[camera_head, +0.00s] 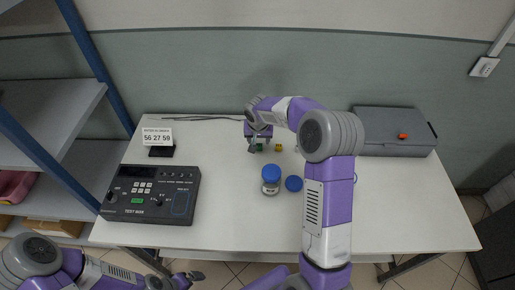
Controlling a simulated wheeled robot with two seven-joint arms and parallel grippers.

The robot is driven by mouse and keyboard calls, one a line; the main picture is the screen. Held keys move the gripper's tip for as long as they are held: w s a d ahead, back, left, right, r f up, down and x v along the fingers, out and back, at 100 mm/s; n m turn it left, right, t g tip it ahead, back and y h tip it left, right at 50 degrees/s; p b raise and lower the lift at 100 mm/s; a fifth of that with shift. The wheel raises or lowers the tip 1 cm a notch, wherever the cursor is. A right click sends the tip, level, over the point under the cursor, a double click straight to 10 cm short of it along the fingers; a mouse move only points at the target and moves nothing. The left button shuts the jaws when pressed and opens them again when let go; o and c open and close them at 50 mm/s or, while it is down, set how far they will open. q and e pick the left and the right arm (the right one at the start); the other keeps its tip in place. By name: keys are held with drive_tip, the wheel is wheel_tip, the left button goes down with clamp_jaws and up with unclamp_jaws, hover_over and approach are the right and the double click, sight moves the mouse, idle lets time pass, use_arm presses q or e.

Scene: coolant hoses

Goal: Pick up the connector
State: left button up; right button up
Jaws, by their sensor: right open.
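My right gripper (260,147) reaches over the back middle of the white table (225,230), pointing down, with its fingers apart. A small green piece (259,147) shows between or just behind the fingers; I cannot tell which. A small yellow piece (278,147) lies just right of the gripper, apart from it. Both may be connectors, but they are too small to tell. My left gripper (190,276) is low at the bottom left, in front of the table, and its jaws are unclear.
A white bottle with a blue cap (270,181) and a round blue piece (293,183) stand nearer the front. A black test box (150,195) and a number display (158,138) are left. A grey case (395,132) is back right. Thin dark cables (200,118) lie along the back.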

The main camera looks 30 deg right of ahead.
sight(259, 145)
drive_tip(key=x, duration=0.2)
drive_tip(key=b+x, duration=0.1)
drive_tip(key=x, duration=0.3)
drive_tip(key=shift+w+d+f+b, duration=0.15)
drive_tip(key=shift+w+d+b, duration=0.1)
drive_tip(key=shift+w+b, duration=0.1)
clamp_jaws()
wheel_tip(259, 145, up, 10)
drive_tip(key=p, duration=0.3)
